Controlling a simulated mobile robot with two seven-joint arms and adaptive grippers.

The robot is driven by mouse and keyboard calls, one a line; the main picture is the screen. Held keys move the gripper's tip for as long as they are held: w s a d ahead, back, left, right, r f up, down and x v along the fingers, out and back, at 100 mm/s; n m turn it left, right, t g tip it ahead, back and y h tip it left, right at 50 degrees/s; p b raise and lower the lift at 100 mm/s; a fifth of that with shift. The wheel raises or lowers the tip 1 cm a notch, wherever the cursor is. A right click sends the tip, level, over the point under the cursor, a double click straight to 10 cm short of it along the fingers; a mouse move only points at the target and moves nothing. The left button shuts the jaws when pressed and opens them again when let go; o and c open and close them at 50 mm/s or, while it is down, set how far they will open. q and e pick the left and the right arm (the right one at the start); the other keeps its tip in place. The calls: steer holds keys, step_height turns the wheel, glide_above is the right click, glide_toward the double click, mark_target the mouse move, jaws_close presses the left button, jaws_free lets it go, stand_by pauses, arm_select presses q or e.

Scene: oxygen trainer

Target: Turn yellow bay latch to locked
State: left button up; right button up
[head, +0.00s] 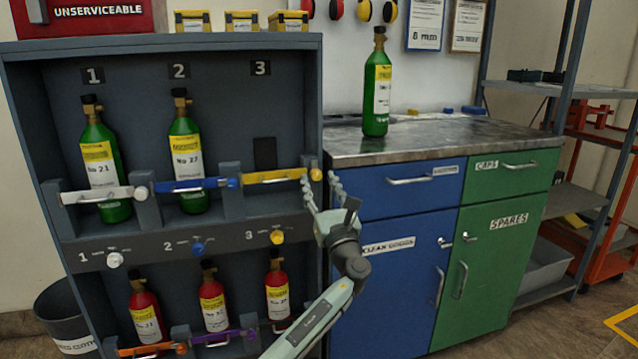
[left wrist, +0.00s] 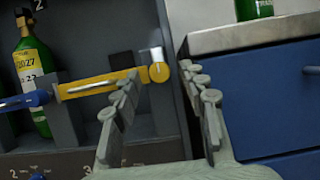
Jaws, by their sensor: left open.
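The yellow bay latch (head: 275,177) is a horizontal yellow bar across the front of bay 3, with a round yellow knob (head: 316,174) at its right end. The bar (left wrist: 100,85) and knob (left wrist: 159,73) also show in the left wrist view, with a pale metal piece above the knob. Bay 3 behind the bar holds no cylinder. My left gripper (head: 322,180) is open and empty beside the rack's right edge. In the left wrist view its fingers (left wrist: 159,78) stand either side of the knob, apparently short of it; contact cannot be told. My right gripper is out of view.
Green cylinders (head: 100,160) (head: 185,155) stand in bays 1 and 2 behind white and blue bars. Red cylinders (head: 214,300) stand below. A small yellow knob (head: 277,237) is on the lower panel. A blue-green cabinet (head: 400,205) stands close right, with a green cylinder (head: 377,90) on top.

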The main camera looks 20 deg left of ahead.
arm_select(q)
steer(key=shift+w+a, duration=0.15)
steer(key=shift+w, duration=0.05)
jaws_close()
stand_by(0.4)
